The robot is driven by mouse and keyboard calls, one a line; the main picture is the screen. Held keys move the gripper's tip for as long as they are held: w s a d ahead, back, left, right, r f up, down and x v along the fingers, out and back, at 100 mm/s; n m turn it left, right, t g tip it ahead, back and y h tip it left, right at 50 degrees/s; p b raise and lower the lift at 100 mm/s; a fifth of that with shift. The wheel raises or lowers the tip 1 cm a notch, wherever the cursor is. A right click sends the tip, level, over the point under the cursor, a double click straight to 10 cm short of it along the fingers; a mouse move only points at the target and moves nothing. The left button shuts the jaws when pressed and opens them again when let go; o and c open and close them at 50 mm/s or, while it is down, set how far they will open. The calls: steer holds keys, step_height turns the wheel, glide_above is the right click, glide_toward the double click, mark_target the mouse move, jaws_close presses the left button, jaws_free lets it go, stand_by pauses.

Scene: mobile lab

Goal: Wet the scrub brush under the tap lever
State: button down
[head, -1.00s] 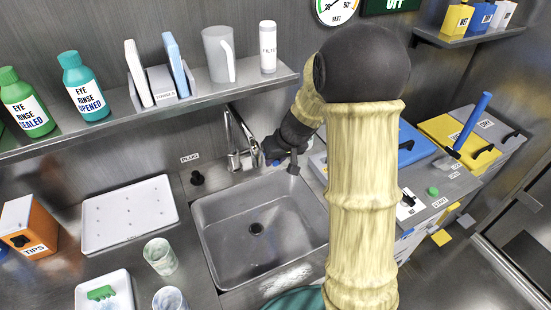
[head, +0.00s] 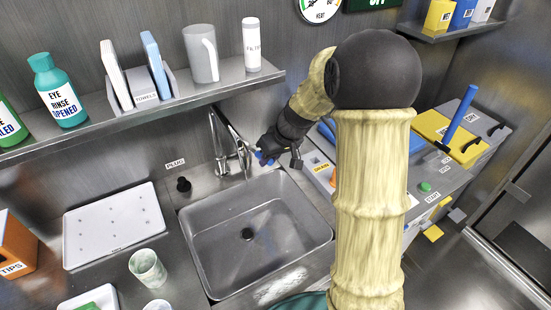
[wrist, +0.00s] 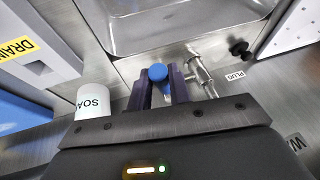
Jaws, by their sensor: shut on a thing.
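The metal tap (head: 217,145) stands at the back edge of the sink (head: 200,250), left of my gripper. My gripper (head: 264,157) is beside the tap and shut on a blue knob, which I take for the tap lever's end. In the wrist view the blue knob (wrist: 158,73) sits between the dark fingers, close to the tap body (wrist: 198,68). How it joins the tap is hidden. A green object (head: 88,306), perhaps the scrub brush, is cut off on a white tray at the lower left. No water shows clearly in the sink.
A shelf (head: 140,118) with bottles and towels hangs above the sink. A cup (head: 147,269) and white drying board (head: 115,226) stand left of it. A soap container (wrist: 93,101) is near my gripper. The sink basin is empty.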

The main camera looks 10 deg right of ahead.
steer(key=c, duration=1.3)
jaws_free()
steer(key=shift+r, duration=0.1)
steer(key=p+v, duration=0.1)
steer(key=v, duration=1.6)
steer(key=shift+s, duration=0.15)
